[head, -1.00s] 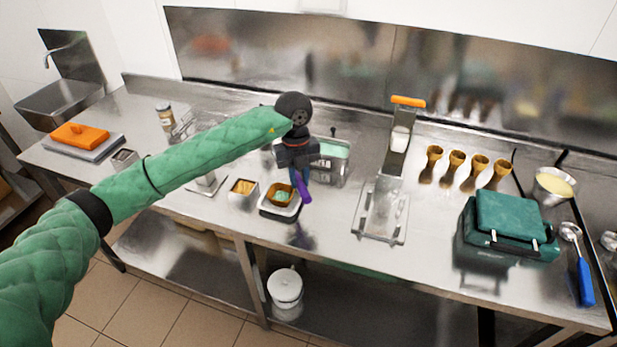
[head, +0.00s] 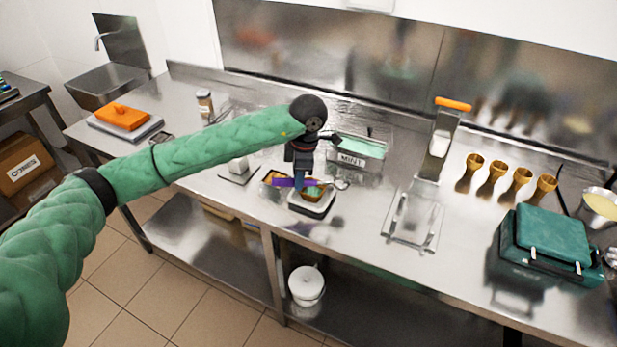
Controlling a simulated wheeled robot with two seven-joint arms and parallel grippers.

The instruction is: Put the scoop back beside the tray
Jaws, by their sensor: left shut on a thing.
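My left gripper (head: 300,182) comes in from the left and points down above the counter. It is shut on the scoop, whose purple handle (head: 282,182) lies roughly level and points left. What looks like the scoop's metal bowl (head: 342,184) shows to the right of the fingers. The tray (head: 352,160), labelled MINT and filled with pale green, stands just behind and to the right of the gripper, partly covered by it. A small cup on a white scale (head: 312,208) is below the scoop, partly hidden. My right gripper is out of view.
A metal stand with an orange handle (head: 453,104), several brown cones (head: 497,175) and a teal case (head: 545,240) are to the right. An orange box (head: 122,116) is at the far left. The counter (head: 365,205) between scale and stand is clear.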

